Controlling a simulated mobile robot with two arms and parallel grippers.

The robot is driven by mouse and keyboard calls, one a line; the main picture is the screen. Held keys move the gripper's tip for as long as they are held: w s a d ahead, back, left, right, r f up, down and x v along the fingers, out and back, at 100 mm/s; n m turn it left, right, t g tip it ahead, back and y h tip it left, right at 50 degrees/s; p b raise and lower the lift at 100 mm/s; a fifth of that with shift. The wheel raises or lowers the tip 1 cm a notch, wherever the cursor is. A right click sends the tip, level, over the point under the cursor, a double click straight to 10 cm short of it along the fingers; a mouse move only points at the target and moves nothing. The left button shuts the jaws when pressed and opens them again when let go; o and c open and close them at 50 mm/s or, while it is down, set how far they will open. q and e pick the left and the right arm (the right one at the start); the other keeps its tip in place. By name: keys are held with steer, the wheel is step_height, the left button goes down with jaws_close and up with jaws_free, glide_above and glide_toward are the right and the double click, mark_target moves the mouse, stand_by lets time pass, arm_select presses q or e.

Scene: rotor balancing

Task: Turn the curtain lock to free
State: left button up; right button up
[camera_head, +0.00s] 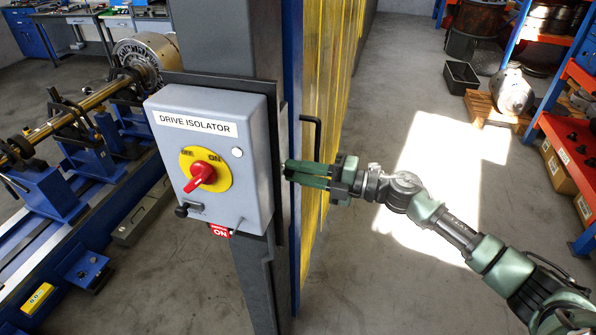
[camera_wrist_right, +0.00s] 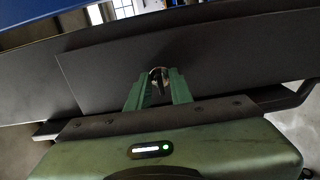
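The yellow strip curtain (camera_head: 330,75) hangs behind the grey post (camera_head: 226,42). My right gripper (camera_head: 288,171) reaches in from the right to the post's side, just right of the isolator box. In the right wrist view my right gripper's fingertips (camera_wrist_right: 161,78) are close together at a dark panel (camera_wrist_right: 215,70). A small, partly metallic part (camera_wrist_right: 159,75) shows between them. It may be the curtain lock, but its setting cannot be read. I cannot tell whether the fingers grip it or only stand around it. My left gripper is not in view.
The grey drive isolator box (camera_head: 205,112) with a red knob (camera_head: 201,176) on yellow is on the post. A black bent bar (camera_head: 316,135) stands just above my right gripper. The rotor machine (camera_head: 90,140) is at left; shelves (camera_head: 570,130) are at right. Open floor lies between.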

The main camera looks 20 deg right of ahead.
stand_by(0.3)
steer(key=b+v, duration=0.3)
steer(key=v, duration=0.4)
steer(key=shift+s+d, duration=0.25)
steer(key=shift+d, duration=0.1)
